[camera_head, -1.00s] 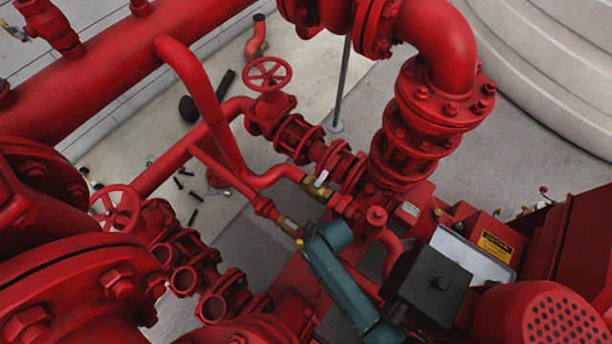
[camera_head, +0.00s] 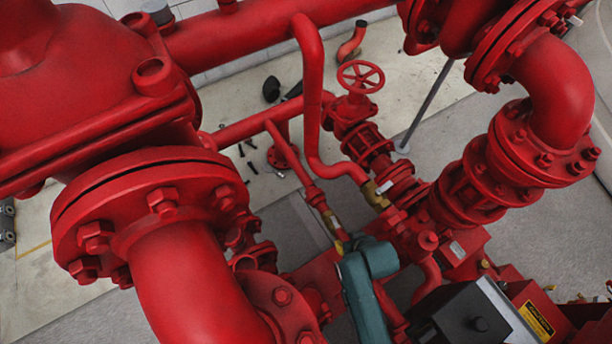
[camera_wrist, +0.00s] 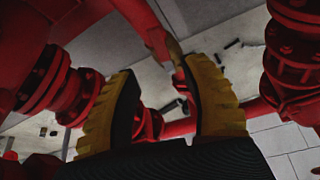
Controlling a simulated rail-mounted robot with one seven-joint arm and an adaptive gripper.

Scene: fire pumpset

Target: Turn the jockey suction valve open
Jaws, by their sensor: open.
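My gripper (camera_wrist: 160,75) shows in the wrist view with its two yellow ribbed fingers wide apart and nothing held. A thin red pipe with a dull brass fitting (camera_wrist: 175,50) passes behind the gap, nearer the right finger; I cannot tell if they touch. In the head view two thin pipes carry brass fittings, an upper one (camera_head: 376,195) and a lower one (camera_head: 332,222), near a teal unit (camera_head: 369,284). A red handwheel (camera_head: 361,76) stands upright on a flanged valve behind them. I cannot tell which of these is the jockey suction valve.
A large flanged red pipe (camera_head: 180,270) fills the left front of the head view. A thick red elbow (camera_head: 556,85) stands at right. A dark box (camera_head: 462,318) sits at the lower right. Loose bolts (camera_head: 245,150) lie on the pale floor.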

